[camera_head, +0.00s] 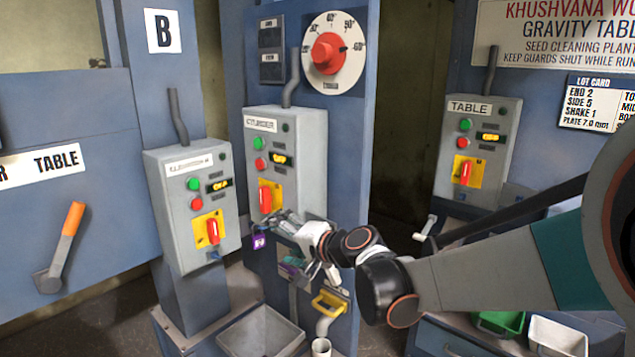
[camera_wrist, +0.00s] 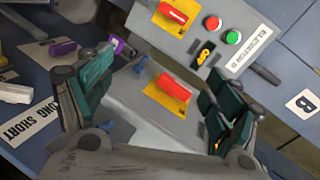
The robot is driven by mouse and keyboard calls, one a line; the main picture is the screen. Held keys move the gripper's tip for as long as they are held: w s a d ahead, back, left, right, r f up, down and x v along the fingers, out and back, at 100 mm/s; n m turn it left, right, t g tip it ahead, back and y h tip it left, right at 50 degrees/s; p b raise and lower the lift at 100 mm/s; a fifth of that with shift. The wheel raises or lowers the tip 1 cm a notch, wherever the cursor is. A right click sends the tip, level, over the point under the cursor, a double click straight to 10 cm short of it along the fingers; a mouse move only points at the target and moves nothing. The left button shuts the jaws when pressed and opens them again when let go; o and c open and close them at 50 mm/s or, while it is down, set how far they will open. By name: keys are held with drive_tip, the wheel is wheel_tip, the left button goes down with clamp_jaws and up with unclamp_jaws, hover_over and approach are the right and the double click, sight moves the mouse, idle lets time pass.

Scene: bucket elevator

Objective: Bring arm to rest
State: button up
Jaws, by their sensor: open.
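My gripper (camera_head: 300,247) is in front of the blue column, just below the grey CYLINDER control box (camera_head: 270,135). In the wrist view my gripper (camera_wrist: 160,85) has its two dark green fingers spread wide, with nothing held between them. A red switch handle on a yellow plate (camera_wrist: 168,92) shows beyond the gap, on a grey box, apart from the fingers as far as I can tell. My arm reaches in from the right of the head view.
The ELEVATOR box (camera_head: 192,205) stands left of my gripper, and the TABLE box (camera_head: 478,150) is further right. A purple padlock-like piece (camera_head: 259,241) and a yellow handle (camera_head: 330,303) are close to my gripper. An orange-handled lever (camera_head: 66,245) is at far left.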

drive_tip(key=s+d+f+n+g+h, duration=0.1)
drive_tip(key=s+d+h, duration=0.4)
drive_tip(key=s+d, duration=0.9)
drive_tip(key=s+d+f+n+g+h, duration=0.2)
drive_tip(key=s+d+f+n+h, duration=0.2)
drive_tip(key=s+d, duration=1.1)
drive_tip(key=s+f+h, duration=0.1)
drive_tip(key=s, duration=0.1)
drive_tip(key=shift+s+d+h, duration=0.3)
drive_tip(key=shift+s, duration=0.1)
